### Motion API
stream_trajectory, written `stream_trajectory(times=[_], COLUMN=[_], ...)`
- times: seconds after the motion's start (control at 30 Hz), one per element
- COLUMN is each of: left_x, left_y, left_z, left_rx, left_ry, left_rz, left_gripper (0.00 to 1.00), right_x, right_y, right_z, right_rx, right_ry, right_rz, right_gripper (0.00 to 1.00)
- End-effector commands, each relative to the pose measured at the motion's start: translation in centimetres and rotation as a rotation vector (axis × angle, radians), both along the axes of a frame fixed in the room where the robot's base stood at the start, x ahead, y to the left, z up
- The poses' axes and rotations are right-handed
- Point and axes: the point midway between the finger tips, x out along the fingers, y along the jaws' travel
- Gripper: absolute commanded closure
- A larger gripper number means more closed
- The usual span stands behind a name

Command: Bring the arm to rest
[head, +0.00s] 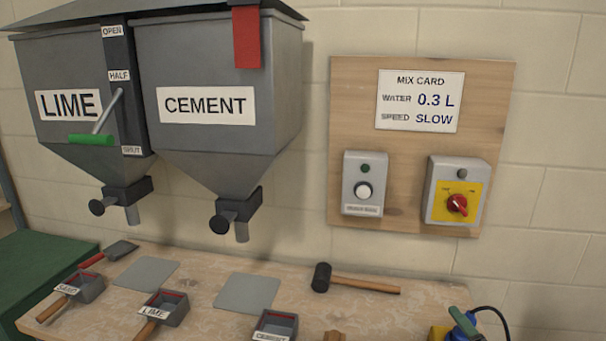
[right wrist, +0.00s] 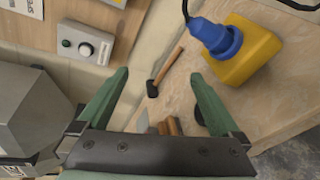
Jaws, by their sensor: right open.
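My right gripper (right wrist: 160,76) shows in the right wrist view with its two green fingers spread wide apart. Nothing is between the fingers; they hang in the air, with the workbench and wall behind them. My left gripper is in neither view.
The workbench (head: 385,313) bears a hammer (head: 357,285), labelled scoops and grey plates. Lime (head: 60,75) and cement (head: 215,60) hoppers hang above it. A wall board (head: 345,90) carries switch boxes. A yellow box with a blue plug (right wrist: 222,40) stands at right.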

Motion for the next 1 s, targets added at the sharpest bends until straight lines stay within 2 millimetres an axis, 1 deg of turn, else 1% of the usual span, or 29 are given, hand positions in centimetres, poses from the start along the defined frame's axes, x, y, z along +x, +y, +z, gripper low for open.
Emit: stream_trajectory(times=[0.03,0.07,0.1,0.13,0.17,0.2,0.27,0.3,0.37,0.4,0.47,0.5,0.6,0.7,0.8,1.0], left_x=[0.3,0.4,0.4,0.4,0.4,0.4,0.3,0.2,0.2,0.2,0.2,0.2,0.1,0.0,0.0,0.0], left_y=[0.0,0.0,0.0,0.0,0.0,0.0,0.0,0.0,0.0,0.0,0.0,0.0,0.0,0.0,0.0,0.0], left_z=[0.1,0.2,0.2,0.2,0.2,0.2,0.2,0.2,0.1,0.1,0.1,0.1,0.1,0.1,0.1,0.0], left_rx=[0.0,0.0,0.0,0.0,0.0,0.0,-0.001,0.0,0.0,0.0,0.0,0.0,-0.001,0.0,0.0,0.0], left_ry=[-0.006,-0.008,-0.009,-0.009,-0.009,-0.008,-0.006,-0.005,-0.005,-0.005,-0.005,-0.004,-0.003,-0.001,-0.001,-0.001], left_rz=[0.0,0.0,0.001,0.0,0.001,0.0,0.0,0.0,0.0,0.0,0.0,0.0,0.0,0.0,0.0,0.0], left_gripper=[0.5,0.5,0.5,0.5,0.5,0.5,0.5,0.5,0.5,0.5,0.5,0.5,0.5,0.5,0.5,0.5], right_x=[-0.8,-1.3,-2.1,-2.7,-3.5,-4.6,-6.5,-7.8,-10.0,-11.4,-13.6,-15.0,-18.0,-20.0,-20.9,-21.1], right_y=[1.4,2.1,3.2,4.0,4.8,5.9,7.5,8.4,9.8,10.6,11.6,12.2,13.1,13.6,13.8,13.9], right_z=[-2.9,-4.3,-6.3,-7.9,-9.4,-11.4,-14.3,-16.0,-18.5,-20.0,-21.9,-23.1,-25.2,-26.4,-26.9,-27.0], right_rx=[0.117,0.189,0.288,0.367,0.449,0.563,0.732,0.844,1.01,1.115,1.261,1.347,1.521,1.628,1.68,1.689], right_ry=[0.052,0.078,0.117,0.145,0.176,0.214,0.271,0.303,0.349,0.374,0.401,0.415,0.428,0.426,0.422,0.42], right_rz=[-0.002,-0.008,-0.018,-0.029,-0.044,-0.072,-0.123,-0.165,-0.24,-0.296,-0.382,-0.442,-0.575,-0.669,-0.716,-0.724], right_gripper=[0.0,0.0,0.0,0.0,0.0,0.0,0.0,0.0,0.0,0.0,0.0,0.0,0.0,0.0,0.0,0.0])
